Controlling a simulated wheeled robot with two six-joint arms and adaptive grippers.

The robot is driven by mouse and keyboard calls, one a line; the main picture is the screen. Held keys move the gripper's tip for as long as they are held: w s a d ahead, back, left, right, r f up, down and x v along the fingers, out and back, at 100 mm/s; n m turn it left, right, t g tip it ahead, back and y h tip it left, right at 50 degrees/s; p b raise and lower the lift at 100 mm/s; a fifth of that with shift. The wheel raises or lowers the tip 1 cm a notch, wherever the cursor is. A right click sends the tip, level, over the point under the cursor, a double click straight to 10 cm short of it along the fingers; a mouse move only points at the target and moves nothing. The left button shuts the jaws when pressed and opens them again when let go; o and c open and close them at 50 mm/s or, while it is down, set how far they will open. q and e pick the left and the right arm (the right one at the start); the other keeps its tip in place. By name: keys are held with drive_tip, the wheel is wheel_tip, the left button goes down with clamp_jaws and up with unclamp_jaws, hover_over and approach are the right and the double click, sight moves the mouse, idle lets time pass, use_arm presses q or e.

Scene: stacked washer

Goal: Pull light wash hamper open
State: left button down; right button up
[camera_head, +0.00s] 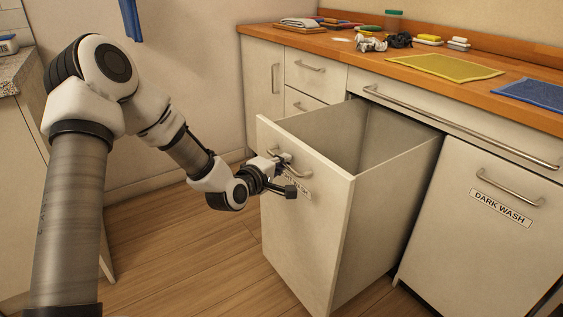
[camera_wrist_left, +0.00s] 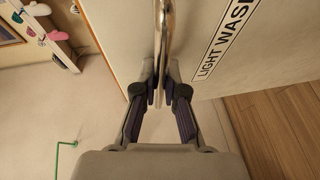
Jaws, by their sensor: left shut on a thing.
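The light wash hamper (camera_head: 312,212) is a white pull-out drawer, standing well out from the cabinet, with its empty-looking inside partly visible. Its label reads "LIGHT WAS…" in the left wrist view (camera_wrist_left: 225,38); the rest is cut off. My left gripper (camera_head: 283,172) is at the hamper's front, shut on its metal bar handle (camera_wrist_left: 162,45). In the left wrist view the fingers (camera_wrist_left: 160,95) sit on both sides of the bar. In the head view the gripper covers part of the handle and label. My right gripper is not in view.
The closed dark wash hamper (camera_head: 480,225) is to the right. A wooden counter (camera_head: 350,52) above holds a yellow mat (camera_head: 443,66), a blue mat (camera_head: 535,92) and several small items. Wooden floor (camera_head: 200,265) is clear in front and left of the open hamper.

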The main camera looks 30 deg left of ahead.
use_arm(q)
drive_tip(key=shift+s+a, duration=0.1)
drive_tip(key=shift+s, duration=0.2)
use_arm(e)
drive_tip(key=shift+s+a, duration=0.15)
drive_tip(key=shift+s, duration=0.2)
use_arm(q)
drive_tip(key=c, duration=1.2)
unclamp_jaws()
drive_tip(key=s, duration=0.4)
drive_tip(key=s+r, duration=0.1)
drive_tip(key=s, duration=0.2)
drive_tip(key=s+r, duration=0.1)
drive_tip(key=s, duration=0.3)
drive_tip(key=shift+s, duration=0.35)
